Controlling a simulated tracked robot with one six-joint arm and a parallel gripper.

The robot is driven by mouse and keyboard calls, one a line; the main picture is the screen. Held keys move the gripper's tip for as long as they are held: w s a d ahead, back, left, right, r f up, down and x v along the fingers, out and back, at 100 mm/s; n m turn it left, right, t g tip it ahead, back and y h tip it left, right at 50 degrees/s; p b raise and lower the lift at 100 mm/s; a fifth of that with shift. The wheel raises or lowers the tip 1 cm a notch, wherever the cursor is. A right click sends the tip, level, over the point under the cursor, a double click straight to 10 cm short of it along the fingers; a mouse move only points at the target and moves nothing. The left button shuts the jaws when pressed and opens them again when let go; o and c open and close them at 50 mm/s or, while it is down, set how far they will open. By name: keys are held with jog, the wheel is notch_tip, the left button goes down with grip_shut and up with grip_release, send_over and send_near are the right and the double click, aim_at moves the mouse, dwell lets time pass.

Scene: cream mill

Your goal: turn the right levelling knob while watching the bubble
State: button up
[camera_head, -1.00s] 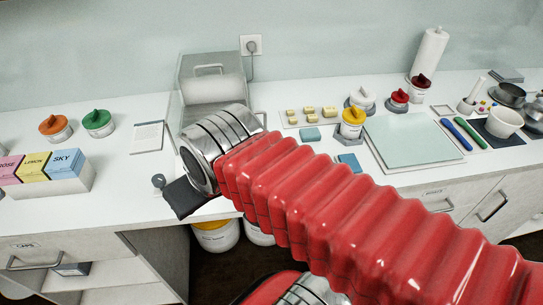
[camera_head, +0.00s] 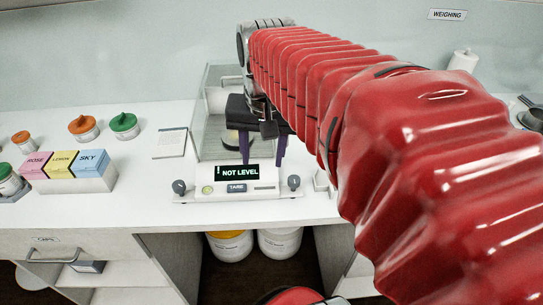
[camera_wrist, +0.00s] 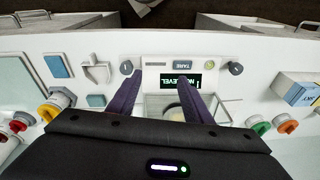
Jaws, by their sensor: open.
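The balance (camera_head: 240,195) stands on the bench, its display (camera_head: 237,172) reading "NOT LEVEL". The right levelling knob (camera_head: 294,182) is a dark grey knob at its front right corner. The left knob (camera_head: 179,187) is at the front left. The round yellow-green bubble level (camera_head: 208,189) sits left of the TARE button; the bubble's position is too small to tell. My gripper (camera_head: 262,152) is open and empty, its two purple fingers pointing down above the balance, apart from the right knob. In the wrist view, turned around, the right knob (camera_wrist: 125,67) lies just beyond the left fingertip.
The balance's glass case (camera_head: 214,110) stands behind the display, close to my gripper. A box of colour packs (camera_head: 75,180) and lidded jars (camera_head: 124,125) stand left. My red arm hides much of the right bench. The bench front edge is close below the knobs.

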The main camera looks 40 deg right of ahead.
aim_at(294, 179)
jog(key=d+m+g, duration=0.2)
jog(key=d+m, duration=0.3)
jog(key=d, duration=0.5)
jog(key=shift+r+y, duration=0.35)
jog(key=shift+y, duration=0.05)
notch_tip(294, 179, down, 14)
jog(key=shift+a+r, duration=0.1)
jog(key=shift+c, duration=0.4)
